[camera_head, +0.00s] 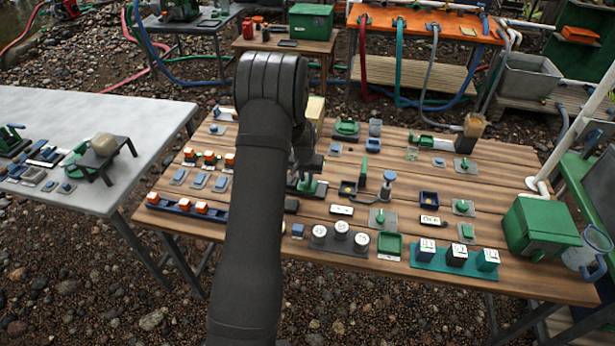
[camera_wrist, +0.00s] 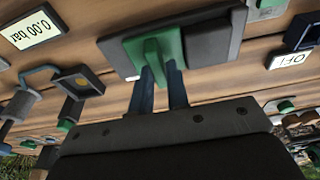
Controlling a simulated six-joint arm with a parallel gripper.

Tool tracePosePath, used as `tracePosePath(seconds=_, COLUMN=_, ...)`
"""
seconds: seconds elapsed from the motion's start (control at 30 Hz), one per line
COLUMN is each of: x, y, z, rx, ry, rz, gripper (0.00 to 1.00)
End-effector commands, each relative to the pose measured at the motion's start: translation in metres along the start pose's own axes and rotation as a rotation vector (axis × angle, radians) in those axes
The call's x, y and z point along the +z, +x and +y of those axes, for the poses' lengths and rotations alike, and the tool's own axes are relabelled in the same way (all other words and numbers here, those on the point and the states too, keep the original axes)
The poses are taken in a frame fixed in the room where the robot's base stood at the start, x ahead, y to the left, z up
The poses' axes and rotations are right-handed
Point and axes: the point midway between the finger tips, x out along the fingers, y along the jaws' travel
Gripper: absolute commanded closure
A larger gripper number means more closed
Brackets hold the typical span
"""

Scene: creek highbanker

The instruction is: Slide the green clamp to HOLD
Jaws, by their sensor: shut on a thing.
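The green clamp (camera_wrist: 163,47) stands up from a dark grey slide base (camera_wrist: 205,42) in the wrist view. My gripper (camera_wrist: 164,80) is shut on the clamp, with one finger on each side of its lower end in the picture. In the head view the green clamp (camera_head: 308,186) shows low on the wooden table, just beside the tip of my gripper (camera_head: 306,176). My arm hides part of the base there. I cannot make out a HOLD mark in either view.
The wooden table (camera_head: 520,178) is crowded. A pressure display (camera_wrist: 35,30) reading 0.00 bar and an OFF label (camera_wrist: 290,60) lie near the clamp. Several white-topped knobs (camera_head: 341,228) and a green tray (camera_head: 390,245) stand in front. A green box (camera_head: 540,228) stands at the right.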

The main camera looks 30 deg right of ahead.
Motion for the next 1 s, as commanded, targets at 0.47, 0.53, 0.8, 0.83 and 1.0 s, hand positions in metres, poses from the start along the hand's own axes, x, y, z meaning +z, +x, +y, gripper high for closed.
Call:
tracePosePath(seconds=0.47, x=-0.0004, y=-0.0006, z=-0.0084, rx=-0.006, ry=-0.003, rz=0.002, gripper=0.92)
tracePosePath(seconds=0.53, x=-0.0004, y=-0.0006, z=-0.0096, rx=-0.006, ry=-0.004, rz=0.002, gripper=0.91)
tracePosePath(seconds=0.8, x=-0.0003, y=-0.0006, z=-0.0101, rx=-0.006, ry=-0.003, rz=0.002, gripper=0.69)
tracePosePath(seconds=0.83, x=-0.0003, y=-0.0005, z=-0.0098, rx=-0.005, ry=-0.003, rz=0.002, gripper=0.69)
tracePosePath(seconds=1.0, x=-0.0002, y=-0.0003, z=-0.0085, rx=-0.004, ry=-0.002, rz=0.001, gripper=0.69)
